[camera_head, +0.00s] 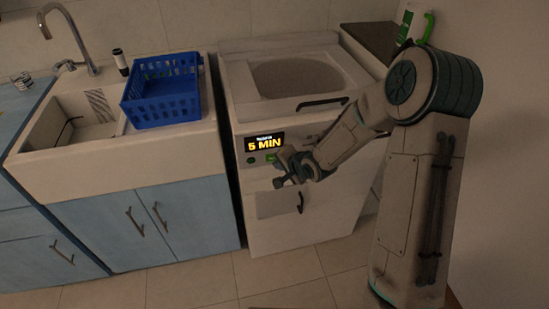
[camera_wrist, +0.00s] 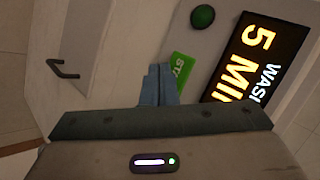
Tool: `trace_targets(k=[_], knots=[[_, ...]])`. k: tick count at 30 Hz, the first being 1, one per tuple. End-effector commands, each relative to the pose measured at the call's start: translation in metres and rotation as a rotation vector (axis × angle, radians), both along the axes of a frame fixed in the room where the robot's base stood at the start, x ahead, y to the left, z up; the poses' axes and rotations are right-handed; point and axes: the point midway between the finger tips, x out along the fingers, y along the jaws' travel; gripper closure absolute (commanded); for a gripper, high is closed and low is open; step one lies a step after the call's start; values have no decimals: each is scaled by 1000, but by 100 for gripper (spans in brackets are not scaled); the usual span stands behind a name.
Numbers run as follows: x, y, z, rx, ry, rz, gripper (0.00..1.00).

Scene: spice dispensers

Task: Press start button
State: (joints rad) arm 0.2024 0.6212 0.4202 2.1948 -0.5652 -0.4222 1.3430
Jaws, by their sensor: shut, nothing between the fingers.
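A white washing machine (camera_head: 300,225) stands in the middle of the head view, its lit display (camera_head: 265,142) reading 5 MIN. In the wrist view the display (camera_wrist: 258,58) appears turned on its side. A green rectangular start button (camera_wrist: 182,66) with letters beginning "ST" shows beside my fingertips, partly hidden by them. A round dark green button (camera_wrist: 202,16) is above it in the wrist view. My gripper (camera_head: 281,171) is shut and empty in front of the panel. In the wrist view its fingertips (camera_wrist: 159,72) overlap the start button's edge; I cannot tell whether they touch.
A dark handle (camera_wrist: 63,69) sticks out from the machine's front, to the left in the wrist view. A blue crate (camera_head: 160,108) stands on the sink counter left of the machine. The floor (camera_head: 190,288) in front is clear.

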Motion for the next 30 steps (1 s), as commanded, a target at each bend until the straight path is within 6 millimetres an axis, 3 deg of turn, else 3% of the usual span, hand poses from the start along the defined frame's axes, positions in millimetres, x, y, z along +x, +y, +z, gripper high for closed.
trace_targets(k=[30], knots=[[9,3,0,0,0,0,100]])
